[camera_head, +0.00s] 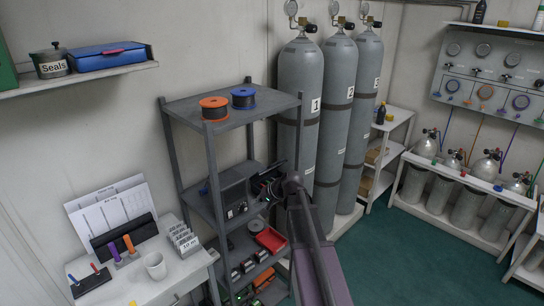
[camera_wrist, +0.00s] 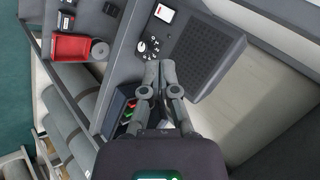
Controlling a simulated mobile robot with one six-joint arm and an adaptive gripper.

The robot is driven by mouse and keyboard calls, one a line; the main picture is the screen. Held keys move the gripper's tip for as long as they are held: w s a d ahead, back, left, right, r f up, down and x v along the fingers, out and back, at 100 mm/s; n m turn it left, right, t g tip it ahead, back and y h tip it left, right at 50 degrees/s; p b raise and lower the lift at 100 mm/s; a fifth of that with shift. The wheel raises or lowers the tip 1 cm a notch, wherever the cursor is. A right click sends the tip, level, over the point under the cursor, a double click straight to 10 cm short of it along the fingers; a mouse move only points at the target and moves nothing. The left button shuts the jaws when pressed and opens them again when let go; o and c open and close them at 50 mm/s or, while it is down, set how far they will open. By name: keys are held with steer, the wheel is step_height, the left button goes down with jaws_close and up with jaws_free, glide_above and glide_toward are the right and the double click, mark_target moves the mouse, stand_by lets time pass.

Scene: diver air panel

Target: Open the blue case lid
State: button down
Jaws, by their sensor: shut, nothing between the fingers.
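A blue case (camera_head: 106,55) with a reddish handle lies on the wall shelf at the upper left of the head view. Its lid looks shut. My gripper (camera_wrist: 157,66) is shut and empty in the wrist view, over the grey rack and beside a dark device with a grille. In the head view my arm reaches up to the rack's middle shelf, well to the right of the case and lower. The gripper's fingertips are hard to make out there. The blue case does not show in the wrist view.
A grey pot labelled Seals (camera_head: 51,62) stands left of the case on the wall shelf (camera_head: 90,78). The rack's top holds an orange spool (camera_head: 214,108) and a blue spool (camera_head: 243,98). Tall grey cylinders (camera_head: 300,110) stand behind my arm. A small desk (camera_head: 170,265) is at lower left.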

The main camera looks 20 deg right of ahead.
steer(key=w+d+r+m+t, duration=0.2)
steer(key=d, duration=0.5)
steer(key=w+d+r+m+t, duration=0.2)
steer(key=w+d+r, duration=0.1)
steer(key=d, duration=0.3)
steer(key=w+d+r+m+t, duration=0.3)
steer(key=d, duration=0.4)
steer(key=shift+w+d+h, duration=0.25)
steer(key=shift+d+h, duration=0.05)
steer(key=shift+h, duration=0.1)
steer(key=shift+w+r, duration=0.1)
steer(key=b+x, duration=0.3)
steer(key=x, duration=1.1)
steer(key=shift+b, duration=0.3)
steer(key=shift+s+d, duration=0.1)
steer(key=shift+s, duration=0.5)
steer(key=s+d+f+b, duration=0.1)
steer(key=s+d, duration=0.1)
steer(key=s, duration=0.4)
steer(key=s+d+f+b, duration=0.1)
steer(key=s+d, duration=0.1)
steer(key=s, duration=0.4)
steer(key=shift+d, duration=0.3)
